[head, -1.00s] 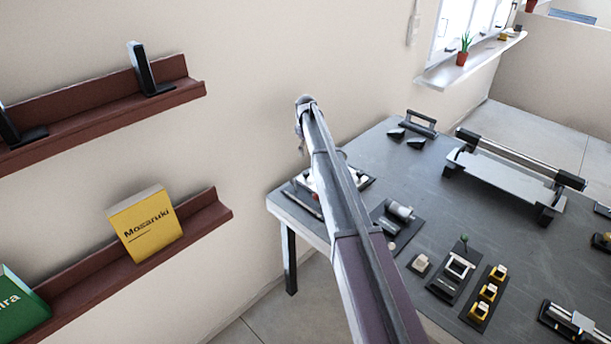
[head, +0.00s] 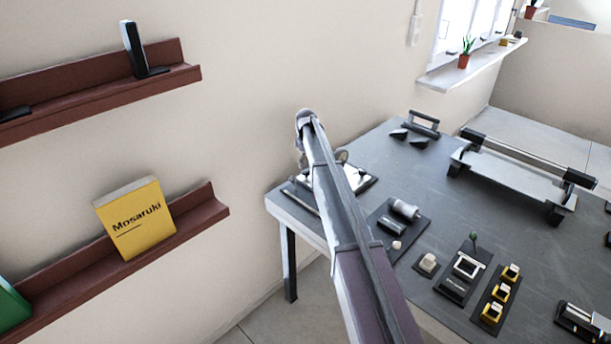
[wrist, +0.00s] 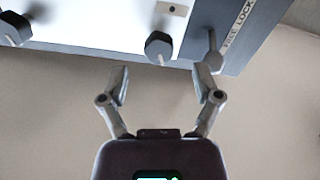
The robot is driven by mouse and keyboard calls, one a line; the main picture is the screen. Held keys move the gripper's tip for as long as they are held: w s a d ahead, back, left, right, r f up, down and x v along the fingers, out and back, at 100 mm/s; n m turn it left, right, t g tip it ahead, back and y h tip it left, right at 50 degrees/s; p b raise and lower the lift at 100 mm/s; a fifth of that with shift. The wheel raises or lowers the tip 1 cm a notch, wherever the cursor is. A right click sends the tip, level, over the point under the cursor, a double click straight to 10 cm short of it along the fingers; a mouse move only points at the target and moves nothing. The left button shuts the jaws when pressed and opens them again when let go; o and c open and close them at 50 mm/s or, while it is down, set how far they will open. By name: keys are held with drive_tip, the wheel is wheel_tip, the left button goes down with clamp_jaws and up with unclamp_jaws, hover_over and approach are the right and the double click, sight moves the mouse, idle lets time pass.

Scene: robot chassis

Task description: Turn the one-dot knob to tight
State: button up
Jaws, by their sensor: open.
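In the wrist view a white panel (wrist: 95,22) with a grey border fills the top. A dark faceted knob (wrist: 158,45) with a pale pointer mark stands on it, below a small plate with a single dot (wrist: 172,9). A second dark knob (wrist: 14,28) is at the left. My gripper (wrist: 160,83) is open and empty, its fingertips just below the dark knob in the picture and apart from it. In the head view the panel (head: 361,183) is on the far left table corner, partly hidden behind my arm. The tight marking cannot be read.
A grey stalk with a rounded end (wrist: 213,58) stands right of the knob, close to the right finger, beside a lock label. The grey table (head: 400,170) holds several fixtures right of my arm. Wall shelves (head: 190,220) are at the left.

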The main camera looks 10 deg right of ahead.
sight(306, 171)
drive_tip(key=shift+f+b, duration=1.75)
drive_tip(key=shift+f, duration=0.25)
clamp_jaws()
drive_tip(key=shift+a, duration=0.25)
drive_tip(key=shift+d, duration=0.15)
